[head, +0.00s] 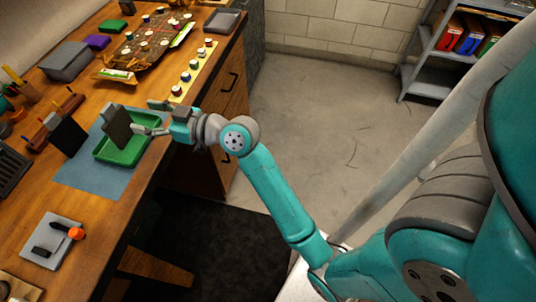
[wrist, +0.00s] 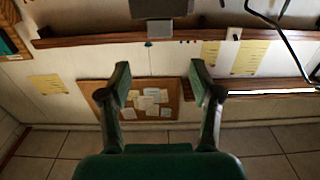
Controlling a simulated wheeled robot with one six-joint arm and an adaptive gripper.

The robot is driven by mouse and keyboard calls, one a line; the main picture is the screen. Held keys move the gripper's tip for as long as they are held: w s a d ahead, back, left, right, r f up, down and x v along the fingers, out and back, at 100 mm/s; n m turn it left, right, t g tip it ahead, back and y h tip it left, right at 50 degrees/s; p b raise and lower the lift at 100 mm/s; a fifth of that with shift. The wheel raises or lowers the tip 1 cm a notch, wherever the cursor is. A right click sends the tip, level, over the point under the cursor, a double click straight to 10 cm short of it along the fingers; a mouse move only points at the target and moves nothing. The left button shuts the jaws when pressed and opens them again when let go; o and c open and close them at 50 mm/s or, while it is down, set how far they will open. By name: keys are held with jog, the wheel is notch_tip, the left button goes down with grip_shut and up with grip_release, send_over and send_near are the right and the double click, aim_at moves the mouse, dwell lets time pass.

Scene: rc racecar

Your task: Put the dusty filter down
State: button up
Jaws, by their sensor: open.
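A dark grey flat panel, which looks like the dusty filter (head: 117,128), stands tilted over the green tray (head: 126,153) in the head view. The tray lies on a blue mat (head: 85,180) on the wooden bench. My gripper (head: 151,117) is just right of the panel, its fingers spread apart and pointing toward it. I cannot tell whether a fingertip touches the panel. In the wrist view my gripper (wrist: 160,82) is open, with nothing held between the fingers and the panel not recognisable.
A black block (head: 68,137) stands left of the tray. A grey pad with an orange-ended tool (head: 70,231) lies nearer. A row of small capped pots (head: 194,64) and a car chassis (head: 150,42) lie farther back. The wrist view faces a wall with a pinboard (wrist: 168,92).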

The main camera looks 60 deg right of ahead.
jog(key=s+a+f+m+g+h, duration=0.15)
jog(key=s+f+m+h, duration=0.35)
jog(key=s+f, duration=1.2)
jog(key=s+a+r, duration=0.1)
jog(key=s, duration=1.2)
jog(key=s+a+r+n, duration=0.1)
jog(key=s+r, duration=0.1)
jog(key=s, duration=1.1)
jog(key=shift+a+g+h, duration=0.25)
jog(key=shift+g+h, duration=0.05)
jog(key=shift+g, duration=0.15)
